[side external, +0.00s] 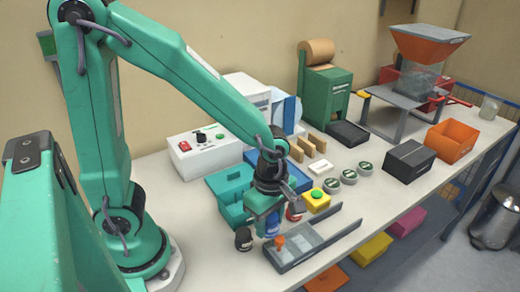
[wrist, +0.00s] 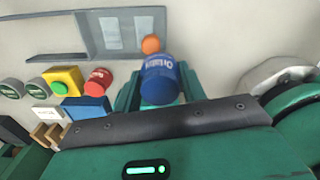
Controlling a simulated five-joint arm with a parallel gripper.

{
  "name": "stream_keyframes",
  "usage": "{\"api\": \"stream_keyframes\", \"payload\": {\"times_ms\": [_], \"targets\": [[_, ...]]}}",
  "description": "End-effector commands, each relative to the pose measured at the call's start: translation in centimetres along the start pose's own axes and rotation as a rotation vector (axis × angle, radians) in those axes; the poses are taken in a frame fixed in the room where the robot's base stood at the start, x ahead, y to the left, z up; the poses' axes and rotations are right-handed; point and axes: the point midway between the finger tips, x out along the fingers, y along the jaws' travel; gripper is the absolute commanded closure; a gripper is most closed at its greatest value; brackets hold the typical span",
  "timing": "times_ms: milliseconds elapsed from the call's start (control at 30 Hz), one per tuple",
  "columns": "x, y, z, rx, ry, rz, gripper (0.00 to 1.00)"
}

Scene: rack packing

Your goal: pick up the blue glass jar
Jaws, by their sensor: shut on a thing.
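The blue glass jar (side external: 272,227) is partly hidden by my gripper (side external: 268,214) in the side external view. My gripper is shut on the jar, with one finger on each side. I cannot tell whether the jar's base touches the table.

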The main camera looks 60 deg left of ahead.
Motion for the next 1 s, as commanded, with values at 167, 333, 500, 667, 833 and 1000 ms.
{"api": "stream_keyframes", "payload": {"times_ms": [167, 333, 500, 667, 833, 1000], "targets": [[-1.4, -1.7, 1.5, 0.004, -0.001, 0.003, 0.85], [-2.1, -2.7, 2.2, 0.002, -0.001, 0.002, 0.85], [-2.5, -3.1, 2.6, 0.000, 0.000, 0.002, 0.85], [-2.5, -3.3, 2.7, -0.001, 0.000, 0.001, 0.85], [-2.5, -3.2, 2.6, -0.001, 0.000, 0.001, 0.85], [-2.5, -3.2, 2.6, -0.001, 0.000, 0.001, 0.85]]}}
